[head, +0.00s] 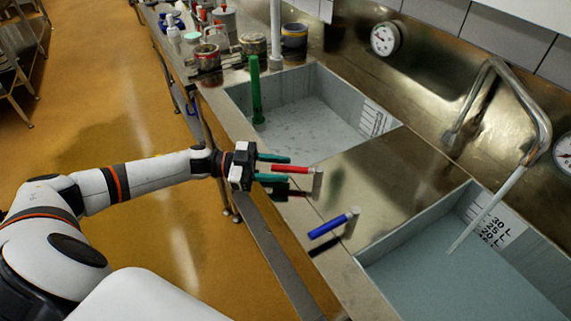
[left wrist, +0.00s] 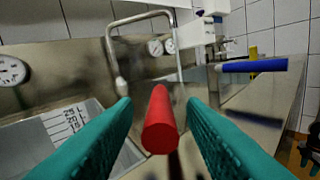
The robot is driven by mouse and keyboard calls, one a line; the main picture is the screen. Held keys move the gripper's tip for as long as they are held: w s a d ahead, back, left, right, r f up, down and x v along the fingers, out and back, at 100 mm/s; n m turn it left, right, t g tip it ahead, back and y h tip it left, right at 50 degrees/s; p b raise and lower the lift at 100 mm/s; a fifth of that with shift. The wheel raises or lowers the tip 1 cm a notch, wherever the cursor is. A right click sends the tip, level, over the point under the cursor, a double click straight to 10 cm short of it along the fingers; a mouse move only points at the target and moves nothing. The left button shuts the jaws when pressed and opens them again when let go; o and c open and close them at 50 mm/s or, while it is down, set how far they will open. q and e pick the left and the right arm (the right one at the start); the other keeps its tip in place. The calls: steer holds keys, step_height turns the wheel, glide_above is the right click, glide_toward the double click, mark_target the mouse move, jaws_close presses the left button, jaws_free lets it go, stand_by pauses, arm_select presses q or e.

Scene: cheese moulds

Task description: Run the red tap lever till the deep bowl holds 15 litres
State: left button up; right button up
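The red tap lever (head: 291,169) stands out over the front edge of the counter by the left basin. My left gripper (head: 287,169) has its teal fingers on either side of the lever's end. In the left wrist view, the red lever (left wrist: 160,120) sits between the fingers with a gap on both sides. Two bowls show: the left basin (head: 300,128) and the right basin (head: 400,238), with bluish water. Which is the deep one I cannot tell. The right scale (head: 495,228) shows 30, 25 and 20; lower marks are unclear. My right gripper is not in view.
A blue lever (head: 333,223) stands right of the red one. A curved spout (head: 541,125) arches over the right basin; a pale strip runs down from it, pipe or stream unclear. Containers crowd the counter's far end.

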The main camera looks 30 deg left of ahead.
arm_select(q)
steer(key=shift+x, duration=1)
steer(key=shift+c, duration=0.2)
jaws_close()
